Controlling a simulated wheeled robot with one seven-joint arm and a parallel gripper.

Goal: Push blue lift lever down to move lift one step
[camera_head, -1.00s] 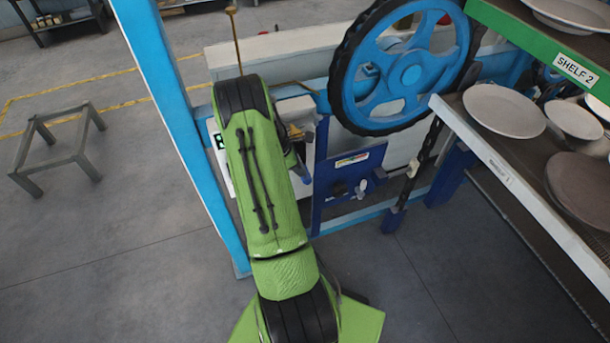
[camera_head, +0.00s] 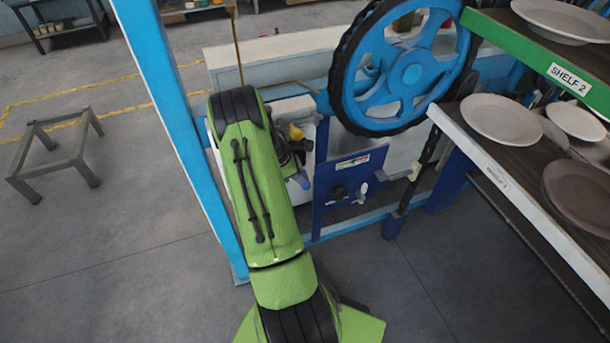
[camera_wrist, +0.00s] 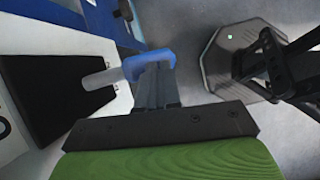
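The blue lift lever (camera_wrist: 137,66) shows in the wrist view as a blue handle on a short grey rod, which comes out of a black slot plate (camera_wrist: 60,98). My gripper (camera_wrist: 153,80) looks shut, its dark fingers together. Its fingertips overlap the blue handle and seem to touch it; the exact contact is hidden. In the head view a blue tip, likely the lever end (camera_head: 304,183), shows just right of my green arm. My arm hides most of the white panel behind it and most of the gripper there.
A blue frame post (camera_head: 180,120) stands left of my arm. A large blue wheel (camera_head: 405,75) and a blue panel with knobs (camera_head: 348,185) are to the right. Shelves with plates (camera_head: 505,120) fill the right side. A low stool (camera_head: 55,155) stands on open floor.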

